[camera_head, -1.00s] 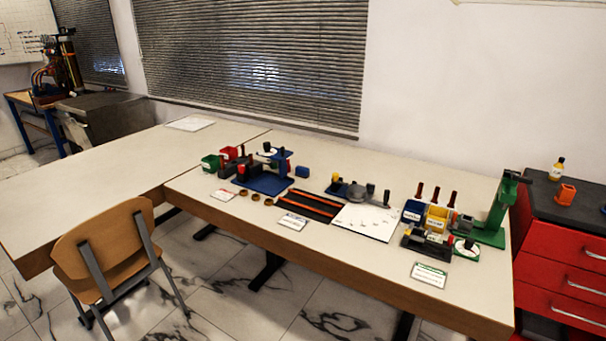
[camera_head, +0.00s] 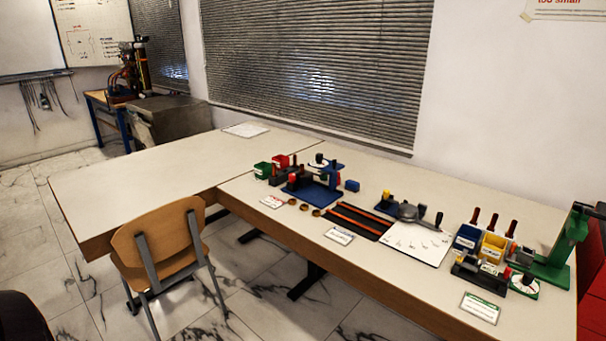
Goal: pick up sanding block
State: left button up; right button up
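I cannot tell for sure which item is the sanding block at this size. A small blue block (camera_head: 352,185) sits by itself on the workbench (camera_head: 400,293), just right of a blue fixture (camera_head: 313,194). Neither of my grippers is in view.
A wooden chair (camera_head: 163,244) stands in front of the bench. A dark slotted tray (camera_head: 358,221), a white board (camera_head: 413,243), blue (camera_head: 467,237) and yellow (camera_head: 492,247) bins and a green press (camera_head: 567,245) stand along it. The left tabletop (camera_head: 150,185) is mostly clear.

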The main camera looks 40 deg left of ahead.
aim_at(351, 186)
jog(key=i, duration=0.35)
jog(key=i+u, duration=0.65)
jog(key=k+j, duration=0.05)
